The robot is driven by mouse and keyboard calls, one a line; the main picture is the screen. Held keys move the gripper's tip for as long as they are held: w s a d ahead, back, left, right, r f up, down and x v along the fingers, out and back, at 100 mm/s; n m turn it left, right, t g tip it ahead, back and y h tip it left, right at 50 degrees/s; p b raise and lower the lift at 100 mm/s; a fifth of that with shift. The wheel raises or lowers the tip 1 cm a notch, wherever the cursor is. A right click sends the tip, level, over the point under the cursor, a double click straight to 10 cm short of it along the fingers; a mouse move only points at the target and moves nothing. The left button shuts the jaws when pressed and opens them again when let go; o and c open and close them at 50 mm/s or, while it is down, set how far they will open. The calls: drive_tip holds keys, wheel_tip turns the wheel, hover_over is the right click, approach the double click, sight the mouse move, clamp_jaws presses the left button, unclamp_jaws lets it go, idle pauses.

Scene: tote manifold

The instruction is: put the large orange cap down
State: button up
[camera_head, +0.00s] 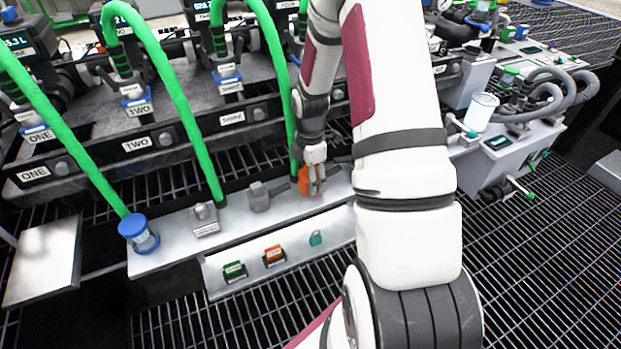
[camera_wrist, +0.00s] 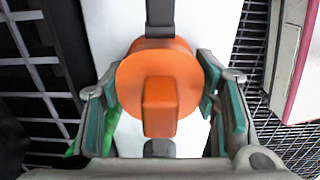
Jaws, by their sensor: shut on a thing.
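The large orange cap (camera_wrist: 160,80) is round with a raised block-shaped grip on its face. It fills the middle of the wrist view, between the fingers. My gripper (camera_wrist: 160,100) is shut on it, with a green-padded finger on each side. In the head view the orange cap (camera_head: 304,180) shows small beside my gripper (camera_head: 315,180), over the right part of the pale metal shelf (camera_head: 240,212). My arm and fingers hide part of it. I cannot tell whether the cap touches the shelf.
A lower ledge (camera_head: 290,264) holds green, orange and teal items. Dark grating lies in front.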

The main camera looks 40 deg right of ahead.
drive_tip(key=shift+f, duration=0.15)
drive_tip(key=o, duration=1.3)
